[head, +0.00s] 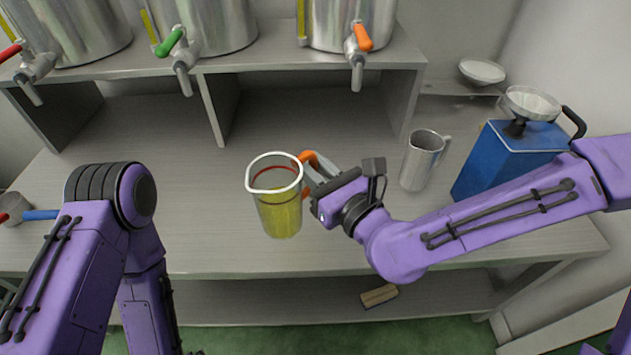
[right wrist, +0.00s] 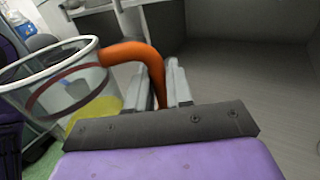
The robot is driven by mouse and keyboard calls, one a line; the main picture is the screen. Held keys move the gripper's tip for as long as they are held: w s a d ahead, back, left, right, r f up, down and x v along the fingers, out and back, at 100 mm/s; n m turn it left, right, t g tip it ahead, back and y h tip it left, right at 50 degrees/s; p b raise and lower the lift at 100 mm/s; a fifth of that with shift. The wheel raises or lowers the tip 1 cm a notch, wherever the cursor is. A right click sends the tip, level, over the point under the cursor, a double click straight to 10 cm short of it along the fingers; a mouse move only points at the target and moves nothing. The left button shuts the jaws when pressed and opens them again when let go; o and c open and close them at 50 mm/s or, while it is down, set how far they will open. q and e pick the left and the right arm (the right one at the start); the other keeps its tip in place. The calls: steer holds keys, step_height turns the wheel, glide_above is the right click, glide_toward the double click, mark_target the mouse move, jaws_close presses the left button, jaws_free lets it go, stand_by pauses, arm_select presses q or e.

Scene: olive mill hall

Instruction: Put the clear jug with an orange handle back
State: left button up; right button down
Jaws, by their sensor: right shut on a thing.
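The clear jug (head: 277,199) with an orange handle stands upright over the worktop in the head view. It holds yellow-green liquid and has a red line below its rim. I cannot tell whether its base touches the worktop. My right gripper (head: 318,180) is shut on the orange handle at the jug's right side. In the right wrist view the handle (right wrist: 140,55) runs down between the two fingers (right wrist: 168,85), with the jug (right wrist: 60,85) at the left. My left arm comes in at the lower left of the head view, but its gripper is not in view.
Steel tanks with a red, a green (head: 170,42) and an orange tap (head: 361,40) stand on a raised shelf (head: 290,62) with open bays below. A metal mug (head: 423,160) and a blue container (head: 505,158) with a funnel stand at right. A brown block (head: 379,296) lies on the lower shelf.

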steer(key=w+f+b, duration=0.1)
steer(key=w+f, duration=0.1)
steer(key=f, duration=0.1)
steer(key=w+f, duration=0.3)
steer(key=f, duration=0.1)
steer(key=w+f+b, duration=0.1)
steer(key=w+f, duration=0.1)
steer(key=f, duration=0.1)
steer(key=shift+w+d+f+b, duration=0.15)
steer(key=shift+w+d+b, duration=0.15)
steer(key=shift+w+b, duration=0.05)
steer(key=shift+f, duration=0.15)
steer(key=c, duration=1)
jaws_free()
